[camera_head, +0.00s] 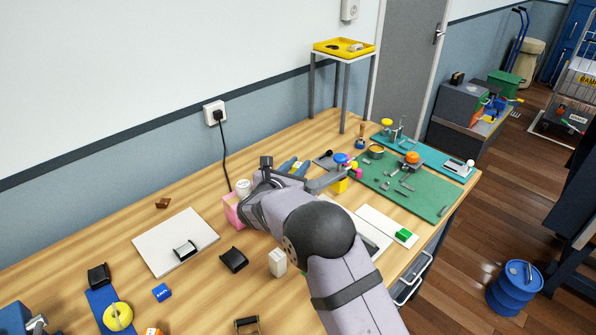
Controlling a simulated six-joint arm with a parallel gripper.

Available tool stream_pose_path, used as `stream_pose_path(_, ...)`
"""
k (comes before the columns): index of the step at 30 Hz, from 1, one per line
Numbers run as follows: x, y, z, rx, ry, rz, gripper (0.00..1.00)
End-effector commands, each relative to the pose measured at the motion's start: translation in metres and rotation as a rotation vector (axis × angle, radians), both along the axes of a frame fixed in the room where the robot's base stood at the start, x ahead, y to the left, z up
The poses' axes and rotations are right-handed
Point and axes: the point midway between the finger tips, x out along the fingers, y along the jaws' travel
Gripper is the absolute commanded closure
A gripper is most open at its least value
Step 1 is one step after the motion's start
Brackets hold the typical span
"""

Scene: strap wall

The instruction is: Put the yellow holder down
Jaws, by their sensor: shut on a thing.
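The yellow holder (341,186) is a small yellow block that shows beyond my arm, near the left edge of the green mat. My gripper (332,180) reaches to the right over the table and is shut on the holder at its tips. The grey jaws cover part of the holder. Its underside is too small and hidden to tell whether it touches the table. A blue round knob (340,158) shows just above it.
A green mat (430,200) with several small metal parts lies to the right. A pale board with a green block (403,235) lies in front of it. A pink container (232,212) stands against my arm's left side. A white board (160,250) lies at left.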

Motion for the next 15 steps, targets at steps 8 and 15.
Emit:
stream_pose_path(8,0.0,0.0,-0.021,0.0,-0.002,0.0,1.0)
stream_pose_path(15,0.0,0.0,-0.023,0.0,-0.002,0.0,1.0)
